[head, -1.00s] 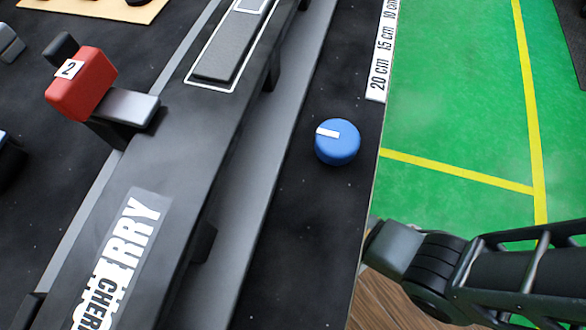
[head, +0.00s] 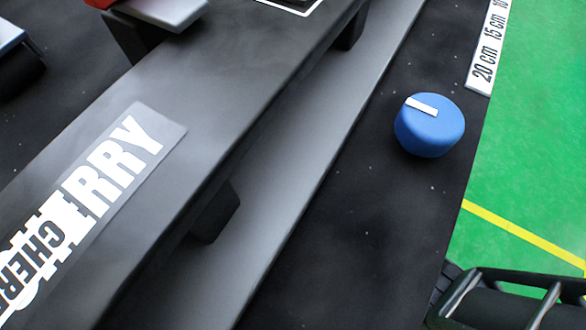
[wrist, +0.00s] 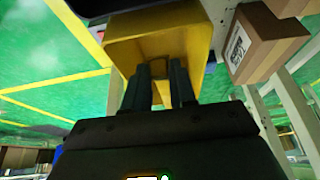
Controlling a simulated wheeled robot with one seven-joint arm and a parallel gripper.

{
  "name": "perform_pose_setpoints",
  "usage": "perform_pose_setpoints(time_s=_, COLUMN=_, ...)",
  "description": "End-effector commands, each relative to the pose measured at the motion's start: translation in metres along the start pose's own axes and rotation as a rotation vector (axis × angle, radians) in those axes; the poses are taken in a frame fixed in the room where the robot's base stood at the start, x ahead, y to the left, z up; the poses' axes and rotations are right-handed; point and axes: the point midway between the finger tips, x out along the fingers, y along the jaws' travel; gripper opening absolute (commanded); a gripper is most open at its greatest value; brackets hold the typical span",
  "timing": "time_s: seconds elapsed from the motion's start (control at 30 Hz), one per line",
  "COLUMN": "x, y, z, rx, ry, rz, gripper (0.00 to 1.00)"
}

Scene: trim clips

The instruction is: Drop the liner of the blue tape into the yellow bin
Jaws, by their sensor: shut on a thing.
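The yellow bin (wrist: 190,40) is in the upper middle of the wrist view, its opening facing my gripper. My gripper (wrist: 160,75) has its two dark fingers close together in front of the bin. A small brownish piece (wrist: 158,69) shows between the fingertips; its shape is hard to make out, and I cannot clearly tell it from the bin behind. How deep the fingertips are in the bin is unclear. The head view shows neither bin nor gripper. No blue tape is clearly recognisable.
In the head view, a round blue piece with a white strip (head: 430,125) sits on the dark surface beside a long black rail (head: 215,110) with a CHERRY label (head: 95,195). Green floor lies at right. In the wrist view, a cardboard box (wrist: 268,42) stands right of the bin.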

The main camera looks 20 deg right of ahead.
Motion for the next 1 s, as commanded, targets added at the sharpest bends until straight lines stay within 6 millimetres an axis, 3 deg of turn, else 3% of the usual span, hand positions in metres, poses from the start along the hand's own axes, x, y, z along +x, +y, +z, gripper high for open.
perform_pose_setpoints(time_s=0.4, x=0.0044, y=0.0, z=0.0016, rx=0.0, ry=0.0, rz=0.0, gripper=0.01)
perform_pose_setpoints(time_s=0.43, x=0.0044, y=0.0, z=0.0017, rx=0.0, ry=0.0, rz=0.0, gripper=0.26)
perform_pose_setpoints(time_s=0.7, x=0.0044, y=0.0001, z=0.0017, rx=0.0, ry=0.0, rz=0.0, gripper=0.52)
perform_pose_setpoints(time_s=1.0, x=0.0025, y=0.0, z=0.0016, rx=0.0, ry=0.0, rz=-0.001, gripper=0.55)
